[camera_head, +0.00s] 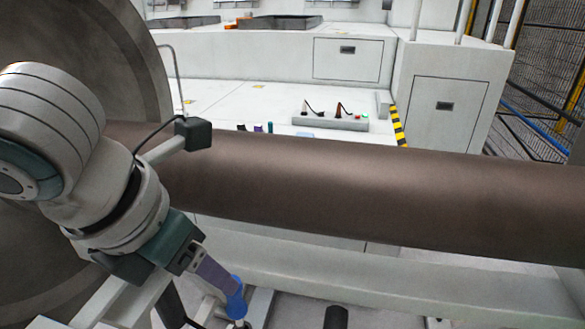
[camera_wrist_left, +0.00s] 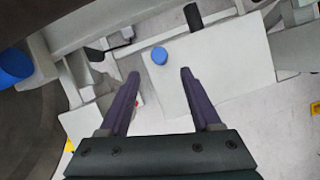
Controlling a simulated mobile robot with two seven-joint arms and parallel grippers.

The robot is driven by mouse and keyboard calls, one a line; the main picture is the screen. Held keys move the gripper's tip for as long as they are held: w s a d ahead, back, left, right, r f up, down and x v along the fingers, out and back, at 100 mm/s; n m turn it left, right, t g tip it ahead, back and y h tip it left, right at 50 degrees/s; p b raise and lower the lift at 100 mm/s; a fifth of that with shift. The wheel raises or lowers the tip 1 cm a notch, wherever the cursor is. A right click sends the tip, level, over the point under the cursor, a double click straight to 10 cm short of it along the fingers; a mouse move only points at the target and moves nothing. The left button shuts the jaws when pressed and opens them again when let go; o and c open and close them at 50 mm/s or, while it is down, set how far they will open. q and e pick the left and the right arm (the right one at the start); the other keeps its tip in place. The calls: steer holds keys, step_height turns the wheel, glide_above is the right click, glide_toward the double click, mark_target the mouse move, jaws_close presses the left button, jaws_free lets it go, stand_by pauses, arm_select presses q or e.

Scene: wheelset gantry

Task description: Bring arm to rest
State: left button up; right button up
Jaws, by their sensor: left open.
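My left arm comes in from the left in the head view, and its gripper (camera_head: 222,280) points down in front of the brown axle (camera_head: 350,190). In the left wrist view the two purple fingers (camera_wrist_left: 159,74) stand apart, with nothing held between them. A blue round part (camera_wrist_left: 159,56) appears between the fingertips in that view, seemingly beyond them. A blue part (camera_head: 236,299) also shows at the fingertips in the head view; I cannot tell whether they touch it. My right gripper is in neither view.
A large dark wheel (camera_head: 125,55) stands behind my left arm. Behind the axle is a white platform with a small grey control box (camera_head: 330,121). A mesh fence (camera_head: 545,70) is at the right. In the wrist view, another blue cylinder (camera_wrist_left: 12,66) is at the left.

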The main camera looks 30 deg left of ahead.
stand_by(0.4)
arm_select(q)
steer(key=s+d+r+n+h, duration=0.1)
steer(key=s+d+n+h, duration=0.25)
steer(key=d+n, duration=1)
steer(key=s+a+f+n+g+y, duration=0.15)
steer(key=s+a+n, duration=0.35)
steer(key=n, duration=0.6)
steer(key=s+a+f+n+t+y, duration=0.15)
steer(key=s+a+n, duration=0.35)
steer(key=n, duration=0.6)
step_height(320, 180, up, 35)
steer(key=w+m+p, duration=0.1)
steer(key=p, duration=3.3)
steer(key=shift+w+g, duration=0.25)
steer(key=shift+g, duration=0.15)
steer(key=shift+a+y, duration=0.1)
steer(key=shift+y, duration=0.15)
